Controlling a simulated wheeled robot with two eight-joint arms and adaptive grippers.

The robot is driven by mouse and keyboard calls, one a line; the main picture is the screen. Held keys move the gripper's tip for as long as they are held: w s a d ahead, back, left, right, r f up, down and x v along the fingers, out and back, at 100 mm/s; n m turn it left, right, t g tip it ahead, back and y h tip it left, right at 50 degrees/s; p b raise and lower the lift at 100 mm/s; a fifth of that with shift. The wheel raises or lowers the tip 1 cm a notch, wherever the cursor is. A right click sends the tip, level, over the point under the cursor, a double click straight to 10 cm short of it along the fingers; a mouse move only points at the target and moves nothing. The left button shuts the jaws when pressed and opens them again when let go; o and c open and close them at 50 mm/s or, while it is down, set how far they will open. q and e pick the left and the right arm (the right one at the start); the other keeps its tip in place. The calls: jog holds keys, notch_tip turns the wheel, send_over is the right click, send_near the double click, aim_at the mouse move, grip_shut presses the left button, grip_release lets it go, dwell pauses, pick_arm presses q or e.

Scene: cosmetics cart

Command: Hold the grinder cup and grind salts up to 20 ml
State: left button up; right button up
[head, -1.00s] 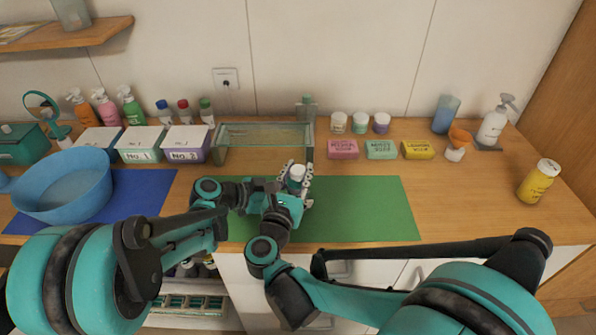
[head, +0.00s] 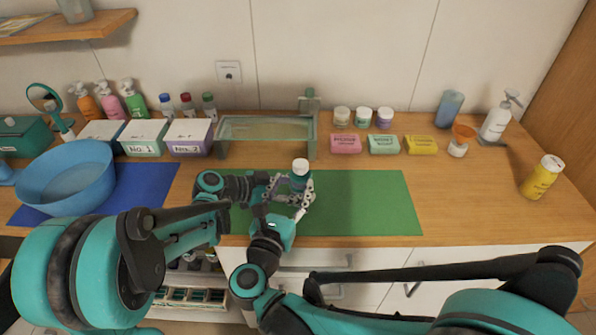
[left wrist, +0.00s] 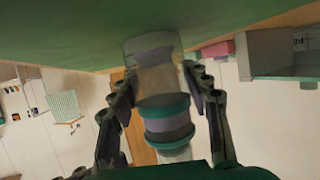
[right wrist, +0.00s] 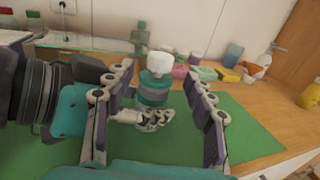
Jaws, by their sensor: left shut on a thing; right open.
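The grinder cup (head: 299,181) has a teal body and a white cap (head: 300,165) and stands upright above the green mat (head: 375,205). My left gripper (left wrist: 162,82) is shut on it from the left, with fingers on both sides of its body. In the right wrist view the cup (right wrist: 154,88) shows between the spread fingers of my right gripper (right wrist: 158,80), which is open. In the head view my right gripper (head: 290,193) is just in front of the cup, overlapping the left fingers. Salt level and any 20 ml mark are too small to read.
A glass-like shelf (head: 265,128) stands behind the cup. Soap boxes (head: 384,144) and small jars (head: 363,117) are at the back right. A blue basin (head: 65,180) and white boxes (head: 143,138) are at the left. The mat's right part is clear.

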jog(key=v, duration=0.4)
jog(key=shift+s, duration=0.25)
jog(key=n+y, duration=0.5)
jog(key=y, duration=0.2)
send_near(302, 172)
jog(key=w, duration=0.4)
jog(key=w+a, duration=0.1)
jog(key=w, duration=0.7)
jog(key=shift+w+a+f, duration=0.1)
jog(key=shift+a+f, duration=0.05)
jog(key=shift+a, duration=0.05)
jog(key=c, duration=1.2)
